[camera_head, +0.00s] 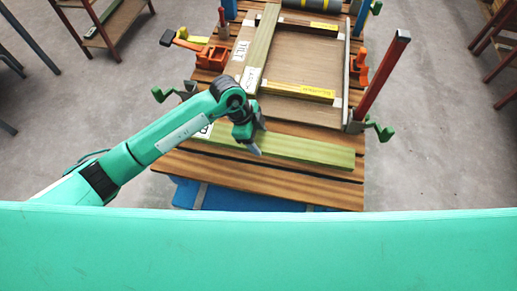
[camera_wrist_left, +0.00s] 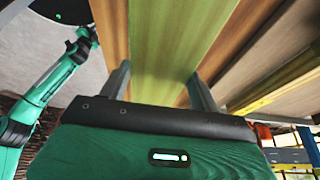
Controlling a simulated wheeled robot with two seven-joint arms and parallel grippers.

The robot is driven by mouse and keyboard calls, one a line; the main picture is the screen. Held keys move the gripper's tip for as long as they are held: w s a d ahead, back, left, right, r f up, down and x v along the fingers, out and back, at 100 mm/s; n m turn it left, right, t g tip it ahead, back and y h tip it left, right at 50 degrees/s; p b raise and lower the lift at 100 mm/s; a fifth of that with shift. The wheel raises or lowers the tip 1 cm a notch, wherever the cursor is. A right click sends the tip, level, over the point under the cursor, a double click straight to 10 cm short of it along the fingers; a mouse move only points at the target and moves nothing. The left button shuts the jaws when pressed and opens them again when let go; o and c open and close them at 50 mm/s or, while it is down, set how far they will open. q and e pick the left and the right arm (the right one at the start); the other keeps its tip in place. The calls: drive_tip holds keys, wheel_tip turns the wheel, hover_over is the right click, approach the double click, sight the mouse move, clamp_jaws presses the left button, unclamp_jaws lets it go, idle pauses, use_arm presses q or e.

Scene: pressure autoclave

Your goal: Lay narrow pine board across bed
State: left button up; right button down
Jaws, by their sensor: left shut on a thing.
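A narrow greenish-yellow pine board (camera_head: 310,150) lies crosswise over the near part of the slatted wooden bed (camera_head: 255,180). My left gripper (camera_head: 256,143) is at the board's left half, shut on it. In the left wrist view the board (camera_wrist_left: 178,45) runs between the two fingers of my left gripper (camera_wrist_left: 162,88). The board's left end, with a white lettered label, is partly hidden behind my left arm. I cannot tell whether the board touches the slats or is slightly raised. My right gripper is not in view.
A framed panel (camera_head: 303,68) with yellow strips lies farther back, beside another greenish board (camera_head: 262,45). A red lever (camera_head: 382,78) stands at the bed's right edge near a green crank (camera_head: 380,130). An orange clamp (camera_head: 212,57) is at left. Grey floor (camera_head: 430,110) is open to the right.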

use_arm(q)
wheel_tip(320, 180, down, 8)
drive_tip(key=shift+f, duration=0.2)
drive_tip(key=o, duration=1.4)
drive_tip(key=shift+c, duration=0.2)
drive_tip(key=shift+r, duration=0.2)
drive_tip(key=v, duration=1.1)
drive_tip(key=shift+a+r, duration=0.2)
drive_tip(key=shift+r, duration=0.1)
